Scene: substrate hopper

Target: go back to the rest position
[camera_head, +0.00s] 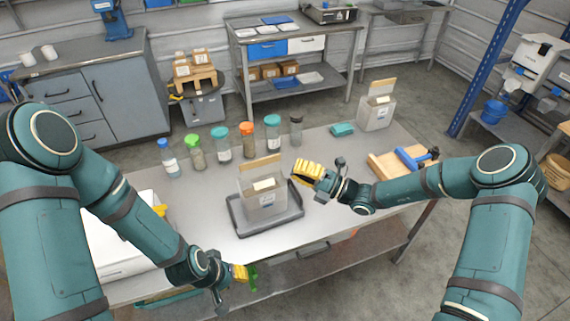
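My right gripper (308,173) has yellow fingers and is over the table, just right of the grey hopper bin (262,205). Nothing is visible in it, and its fingers overlap in this view, so its opening is unclear. The bin stands upright in a dark grey tray (240,222) with a tan board raised at its back. My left gripper (241,272) is low at the table's front edge, pointing right. A small green shape (253,276) shows at its fingertips; I cannot tell whether it is held.
Several lidded jars (221,147) stand in a row along the table's back. A second bin (376,112) and a teal block (342,130) are at the back right. A wooden board with a blue tool (411,156) lies near my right forearm. A white box (118,240) is at the left.

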